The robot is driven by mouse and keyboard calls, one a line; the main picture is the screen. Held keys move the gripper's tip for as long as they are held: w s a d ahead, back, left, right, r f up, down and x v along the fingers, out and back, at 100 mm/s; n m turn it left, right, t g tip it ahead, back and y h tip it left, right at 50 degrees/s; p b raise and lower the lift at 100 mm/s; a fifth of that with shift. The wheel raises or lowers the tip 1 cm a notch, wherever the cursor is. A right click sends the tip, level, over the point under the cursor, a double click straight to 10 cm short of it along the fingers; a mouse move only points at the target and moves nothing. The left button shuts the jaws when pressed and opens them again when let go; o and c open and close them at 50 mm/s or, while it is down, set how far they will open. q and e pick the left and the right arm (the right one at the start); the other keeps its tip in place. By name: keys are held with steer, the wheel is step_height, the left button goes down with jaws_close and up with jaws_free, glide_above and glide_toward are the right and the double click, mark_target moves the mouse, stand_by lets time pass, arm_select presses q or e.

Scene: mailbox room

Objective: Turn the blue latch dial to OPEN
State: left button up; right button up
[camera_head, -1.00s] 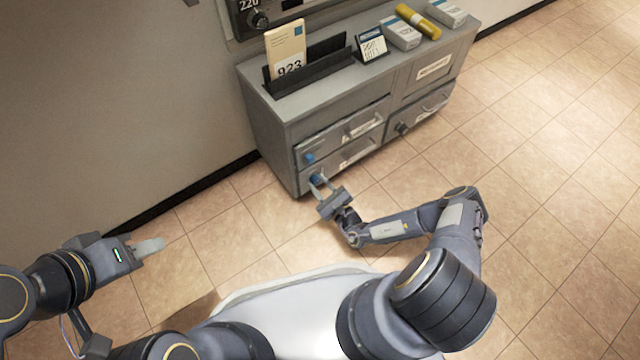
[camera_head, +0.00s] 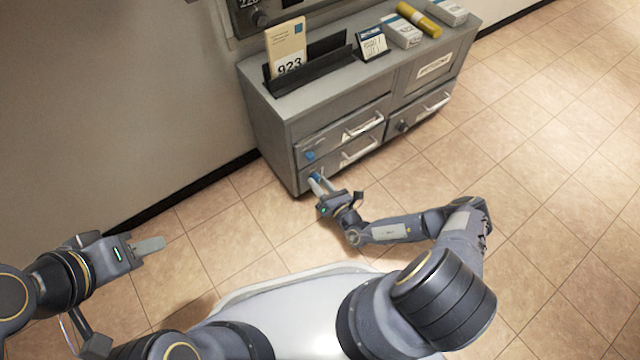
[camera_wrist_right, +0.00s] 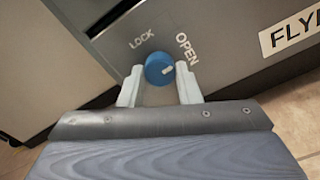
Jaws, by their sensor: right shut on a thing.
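The blue latch dial (camera_wrist_right: 159,68) is on the grey drawer front in the right wrist view, between the printed words LOCK (camera_wrist_right: 141,40) and OPEN (camera_wrist_right: 187,50). Its white mark points right, just below OPEN. My right gripper (camera_wrist_right: 160,86) has one finger on each side of the dial and is shut on it. In the head view my right gripper (camera_head: 317,184) is at the lower-left drawer, and its fingers partly cover the blue dial (camera_head: 316,177). My left gripper (camera_head: 150,245) is away to the left above the floor; its fingers overlap in view.
Another blue dial (camera_head: 310,156) is on the drawer above. The grey cabinet (camera_head: 262,121) has drawer handles (camera_head: 360,152) right of the dials and a dark knob (camera_head: 403,126) on another drawer. A FLYERS-like label (camera_wrist_right: 290,32) is partly cut off. The floor (camera_head: 560,150) is clear.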

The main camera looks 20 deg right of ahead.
steer(key=shift+m, duration=0.6)
steer(key=o, duration=1)
steer(key=p+v, duration=0.2)
steer(key=v, duration=0.6)
